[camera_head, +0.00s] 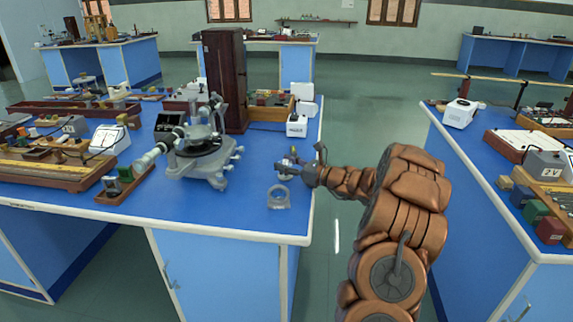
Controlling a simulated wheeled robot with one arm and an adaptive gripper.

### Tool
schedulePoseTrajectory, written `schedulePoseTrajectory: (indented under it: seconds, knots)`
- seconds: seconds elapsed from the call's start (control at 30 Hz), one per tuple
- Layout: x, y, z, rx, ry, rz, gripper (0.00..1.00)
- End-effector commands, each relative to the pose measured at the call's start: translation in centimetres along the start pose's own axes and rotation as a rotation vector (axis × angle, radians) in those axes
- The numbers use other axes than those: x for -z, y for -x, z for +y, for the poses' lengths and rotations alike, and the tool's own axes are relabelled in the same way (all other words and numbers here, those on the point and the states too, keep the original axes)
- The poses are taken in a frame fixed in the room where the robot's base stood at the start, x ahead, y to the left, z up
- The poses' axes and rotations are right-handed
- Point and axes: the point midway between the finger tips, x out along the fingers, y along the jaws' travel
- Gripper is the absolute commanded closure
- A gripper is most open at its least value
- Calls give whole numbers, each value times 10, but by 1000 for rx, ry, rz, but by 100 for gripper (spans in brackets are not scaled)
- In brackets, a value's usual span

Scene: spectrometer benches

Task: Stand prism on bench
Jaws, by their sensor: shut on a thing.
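My gripper (300,172) is over the front right part of the blue-topped bench (240,213), reaching in from the right. It is shut on a small pale, partly clear thing (287,165) that looks like the prism. The gripper's fingers and the small size hide its exact shape and tilt. I cannot tell whether it touches the bench top or hangs just above it. A grey spectrometer (203,150) stands to the left of the gripper. A grey ring on a foot (279,200) stands just in front of the gripper, near the bench's front edge.
A tall dark wooden case (226,80) and white boxes (297,126) stand behind the gripper. A lamp unit (110,140) and wooden trays fill the bench's left. An aisle separates another blue bench (470,140) on the right. Bare top lies around the ring.

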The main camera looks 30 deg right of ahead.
Motion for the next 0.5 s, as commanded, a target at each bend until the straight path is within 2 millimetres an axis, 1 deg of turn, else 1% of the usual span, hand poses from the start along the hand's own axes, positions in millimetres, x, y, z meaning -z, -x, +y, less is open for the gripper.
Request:
schedulePoseTrajectory:
  seconds: [0.17,0.2,0.4,0.5]
  knots:
    - [4,0,0,0,-1,-1,90]
    - [4,0,0,0,-1,-1,48]
    - [4,0,0,0,-1,-1,28]
    - [4,0,0,0,-1,-1,28]
